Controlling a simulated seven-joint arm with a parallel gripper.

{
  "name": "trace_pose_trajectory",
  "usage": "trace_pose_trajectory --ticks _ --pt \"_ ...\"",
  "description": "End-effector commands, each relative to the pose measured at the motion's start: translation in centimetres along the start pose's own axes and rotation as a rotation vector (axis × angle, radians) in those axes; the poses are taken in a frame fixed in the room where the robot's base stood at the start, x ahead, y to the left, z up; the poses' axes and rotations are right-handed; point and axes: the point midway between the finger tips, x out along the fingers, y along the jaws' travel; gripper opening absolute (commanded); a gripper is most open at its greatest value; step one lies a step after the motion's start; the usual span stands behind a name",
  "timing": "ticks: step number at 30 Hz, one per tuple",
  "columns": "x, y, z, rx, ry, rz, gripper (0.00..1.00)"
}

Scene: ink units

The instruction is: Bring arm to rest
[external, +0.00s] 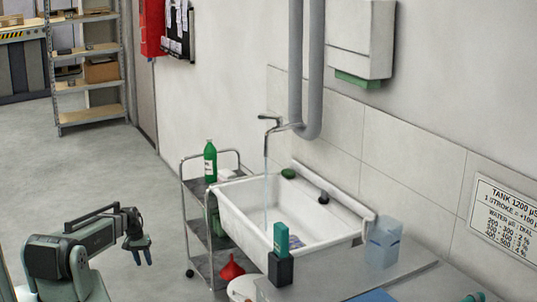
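My gripper (143,257) hangs at the end of my folded arm at the lower left of the external view. Its two fingers point down with a small gap between the tips, and nothing shows between them. It is over the open floor, left of the cart and the sink, and touches nothing that I can see.
Water runs from a tap (270,122) into a white sink (234,210). A cart (197,205) carries a green bottle (210,162). A red funnel (231,268) is low down.

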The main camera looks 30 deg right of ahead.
Motion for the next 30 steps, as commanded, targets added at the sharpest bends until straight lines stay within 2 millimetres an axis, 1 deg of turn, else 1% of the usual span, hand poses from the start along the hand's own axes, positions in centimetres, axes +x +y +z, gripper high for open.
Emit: trace_pose_trajectory --ticks 1,2,3,5,6,8,9,11,12,14,15,17,21,30 --pt "1.1 -1.9 2.3 -0.018 -0.028 -0.023 0.38" --pt "1.7 -2.8 3.3 -0.027 -0.042 -0.034 0.38" --pt "2.5 -4.1 4.7 -0.038 -0.062 -0.051 0.38" --pt "3.5 -5.8 6.8 -0.056 -0.091 -0.071 0.38" --pt "4.2 -7.0 8.2 -0.069 -0.110 -0.082 0.38" --pt "5.2 -8.5 10.4 -0.088 -0.139 -0.097 0.38" --pt "5.8 -9.4 11.8 -0.101 -0.159 -0.105 0.38" --pt "6.7 -10.7 14.0 -0.122 -0.188 -0.114 0.38" --pt "7.2 -11.5 15.5 -0.136 -0.208 -0.119 0.38" --pt "8.0 -12.6 17.7 -0.159 -0.238 -0.122 0.38" --pt "8.5 -13.2 19.2 -0.175 -0.257 -0.122 0.38" --pt "9.2 -14.0 21.4 -0.201 -0.286 -0.118 0.38" --pt "10.8 -15.3 26.4 -0.266 -0.352 -0.099 0.38" --pt "13.9 -17.0 36.5 -0.420 -0.488 -0.038 0.38"
